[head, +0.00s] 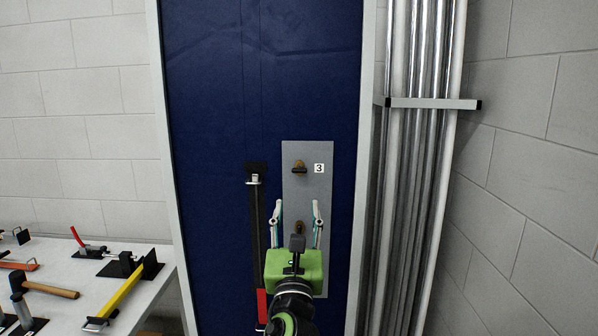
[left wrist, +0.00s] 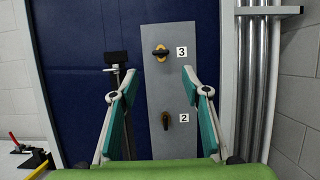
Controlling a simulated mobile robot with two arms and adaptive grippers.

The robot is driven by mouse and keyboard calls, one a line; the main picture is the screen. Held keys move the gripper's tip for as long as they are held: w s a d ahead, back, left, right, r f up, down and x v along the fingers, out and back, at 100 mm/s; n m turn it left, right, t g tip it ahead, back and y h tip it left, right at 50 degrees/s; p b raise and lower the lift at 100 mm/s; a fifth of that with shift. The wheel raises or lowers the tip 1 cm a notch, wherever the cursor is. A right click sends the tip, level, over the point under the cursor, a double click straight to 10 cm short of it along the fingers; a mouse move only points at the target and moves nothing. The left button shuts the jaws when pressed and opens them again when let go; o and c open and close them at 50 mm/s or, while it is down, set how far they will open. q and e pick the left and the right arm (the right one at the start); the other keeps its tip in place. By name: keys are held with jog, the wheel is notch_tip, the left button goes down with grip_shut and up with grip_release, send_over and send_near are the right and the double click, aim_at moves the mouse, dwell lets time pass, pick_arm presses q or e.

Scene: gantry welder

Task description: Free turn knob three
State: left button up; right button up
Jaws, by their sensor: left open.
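Knob three (head: 299,168) is a brass knob with a dark bar lying about level, on a grey panel (head: 320,268) beside a label "3". It also shows in the left wrist view (left wrist: 161,53), above and between the fingertips. A second knob (head: 299,226), labelled "2" in the left wrist view (left wrist: 167,120), sits lower on the panel, its dark bar about upright. My left gripper (head: 297,207) is open and empty in front of the panel, its fingertips below knob three in the head view. Nothing is between its fingers within reach that I can tell. My right gripper is not in view.
A long bar tool with a red handle (head: 262,305) stands upright left of the panel on the blue door (head: 215,120). Vertical pipes (head: 420,180) with a bracket (head: 430,104) run at the right. A table (head: 60,258) with hammers and clamps stands at lower left.

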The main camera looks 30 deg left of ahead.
aim_at(299, 172)
pick_arm(q)
jog(key=p+x, duration=0.1)
jog(key=x, duration=0.3)
jog(key=p+x, duration=0.1)
jog(key=x, duration=0.3)
jog(key=p+x, duration=0.1)
jog(key=x, duration=0.4)
jog(key=shift+w+f, duration=0.2)
jog(key=shift+w, duration=0.05)
jog(key=c, duration=1.1)
